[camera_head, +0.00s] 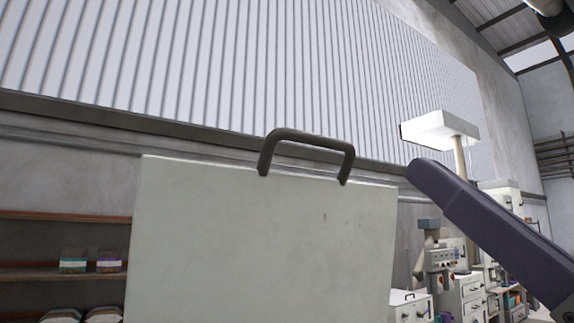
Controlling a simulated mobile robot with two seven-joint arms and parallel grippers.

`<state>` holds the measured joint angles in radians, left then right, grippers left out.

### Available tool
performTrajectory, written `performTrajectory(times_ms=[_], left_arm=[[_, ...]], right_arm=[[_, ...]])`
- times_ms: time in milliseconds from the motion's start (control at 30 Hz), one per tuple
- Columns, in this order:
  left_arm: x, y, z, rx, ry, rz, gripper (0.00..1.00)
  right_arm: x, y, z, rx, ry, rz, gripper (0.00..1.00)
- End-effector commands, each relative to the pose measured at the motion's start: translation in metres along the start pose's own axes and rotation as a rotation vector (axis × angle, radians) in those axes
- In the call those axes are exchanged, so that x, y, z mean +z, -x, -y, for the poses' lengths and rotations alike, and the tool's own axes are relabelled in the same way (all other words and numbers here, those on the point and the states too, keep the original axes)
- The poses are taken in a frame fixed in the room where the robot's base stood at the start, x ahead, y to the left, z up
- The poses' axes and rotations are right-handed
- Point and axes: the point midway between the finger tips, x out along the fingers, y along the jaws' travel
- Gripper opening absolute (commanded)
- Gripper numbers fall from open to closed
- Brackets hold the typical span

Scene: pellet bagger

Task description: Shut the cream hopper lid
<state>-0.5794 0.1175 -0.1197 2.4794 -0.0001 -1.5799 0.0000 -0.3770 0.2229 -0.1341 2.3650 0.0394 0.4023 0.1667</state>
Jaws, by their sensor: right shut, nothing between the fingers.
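The cream hopper lid (262,245) stands raised in the middle of the camera_head view, its broad flat face towards me. A dark arched handle (308,143) sits on its top edge. My right gripper (421,173) comes in from the right as a dark purple bar, its tip just right of the lid's upper right corner. It is shut and empty, and appears apart from the lid and its handle. The lid's lower edge and the hopper below are out of view. My left gripper is not in view.
Shelves with small packs (74,261) stand behind the lid at the left. Cream cabinets and machines (461,292) stand at the back right. A corrugated wall (240,65) fills the background. The space above the lid looks clear.

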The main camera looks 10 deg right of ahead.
Motion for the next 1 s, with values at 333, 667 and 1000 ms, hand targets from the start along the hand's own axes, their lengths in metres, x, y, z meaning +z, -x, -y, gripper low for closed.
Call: performTrajectory(times_ms=[333, 667, 1000], left_arm=[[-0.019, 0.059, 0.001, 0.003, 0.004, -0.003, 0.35], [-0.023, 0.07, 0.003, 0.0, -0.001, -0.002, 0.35], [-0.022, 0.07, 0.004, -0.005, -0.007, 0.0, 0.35]], right_arm=[[-0.002, -0.08, 0.0, 0.001, 0.0, 0.001, 0.0], [0.026, -0.097, 0.0, 0.001, 0.0, 0.002, 0.0], [0.029, -0.098, 0.0, 0.001, 0.0, 0.002, 0.0]])
